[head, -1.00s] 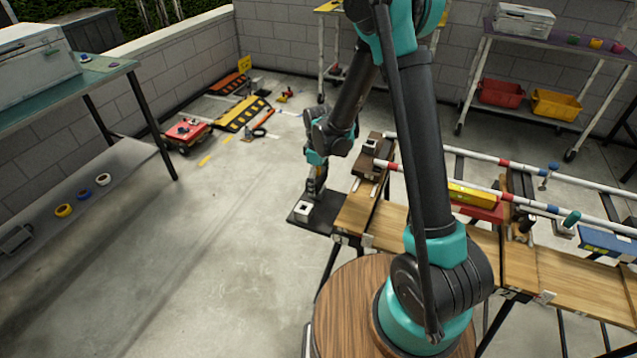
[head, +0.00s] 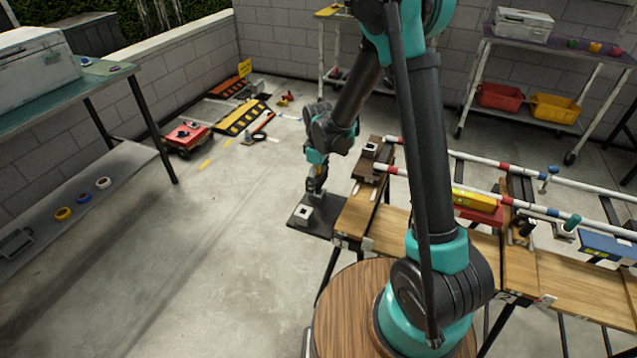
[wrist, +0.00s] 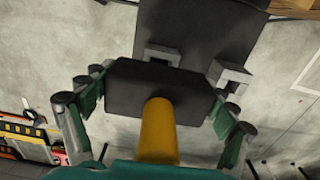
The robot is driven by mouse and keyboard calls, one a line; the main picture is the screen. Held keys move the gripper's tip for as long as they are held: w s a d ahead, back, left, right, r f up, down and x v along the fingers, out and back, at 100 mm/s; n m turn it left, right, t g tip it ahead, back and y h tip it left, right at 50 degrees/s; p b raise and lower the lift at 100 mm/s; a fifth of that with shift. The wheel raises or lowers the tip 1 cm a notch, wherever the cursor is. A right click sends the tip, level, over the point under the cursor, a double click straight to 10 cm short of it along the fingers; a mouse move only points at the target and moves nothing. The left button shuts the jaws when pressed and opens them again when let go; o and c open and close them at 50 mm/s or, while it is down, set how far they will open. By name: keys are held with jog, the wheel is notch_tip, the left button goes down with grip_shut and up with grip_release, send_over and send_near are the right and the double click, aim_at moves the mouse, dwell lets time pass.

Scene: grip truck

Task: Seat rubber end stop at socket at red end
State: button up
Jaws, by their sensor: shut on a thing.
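My gripper (wrist: 160,100) has its teal fingers on both sides of a dark rectangular block, the rubber end stop (wrist: 125,85), with a yellow round stem pointing toward the wrist camera. In the head view my gripper (head: 316,187) hangs at the work table's left end, above a dark plate (head: 325,228); the end stop is hard to make out there. A pale square socket (head: 304,213) stands on the plate. The wrist view shows two grey square sockets (wrist: 230,73) beyond the block, one partly hidden by it. I cannot tell which is at the red end.
The wooden work table (head: 400,225) carries red-banded white rails (head: 435,183) and a yellow block (head: 472,199) to the right. Another pale socket piece (head: 370,149) sits at the rails' left end. A red cart (head: 187,135) and ramp (head: 240,117) stand on the floor behind. Floor left is clear.

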aim_at(319, 174)
jog(key=shift+r, duration=2.15)
jog(key=shift+r, duration=3.75)
